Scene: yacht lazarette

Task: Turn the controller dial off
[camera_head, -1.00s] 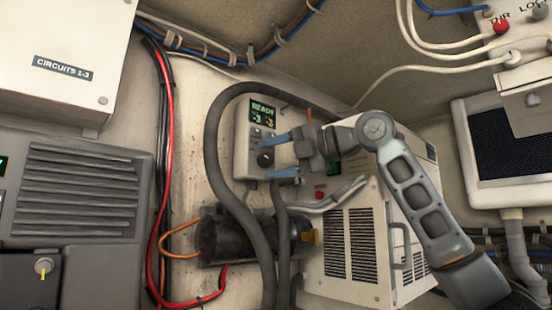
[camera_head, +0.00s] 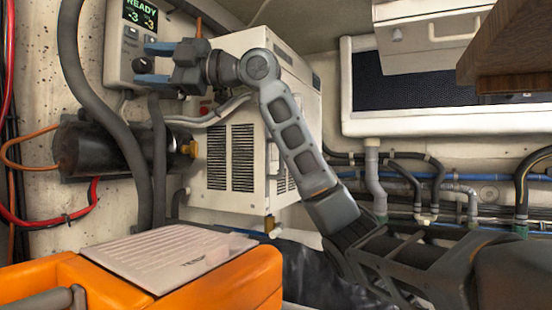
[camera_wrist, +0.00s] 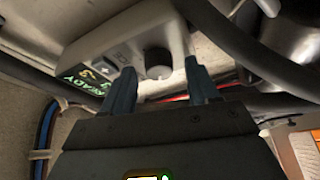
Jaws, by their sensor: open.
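The controller (camera_head: 118,70) is a pale box on the wall at the upper left of the head view, with a lit screen reading READY and two 3s. Its round dark dial (camera_head: 142,65) sits below the screen. In the wrist view the controller (camera_wrist: 135,40) is seen from an odd angle, with the dial (camera_wrist: 158,62) near the middle. My gripper (camera_head: 146,64) is open in front of the controller. Its two blue fingers are on either side of the dial in the picture. I cannot tell whether they touch it.
A thick grey hose (camera_head: 78,75) curves just left of the controller. A dark cylinder (camera_head: 100,148) is below, and a white vented cabinet (camera_head: 232,150) stands to the right. An orange case (camera_head: 230,285) with a pale lid is in the foreground.

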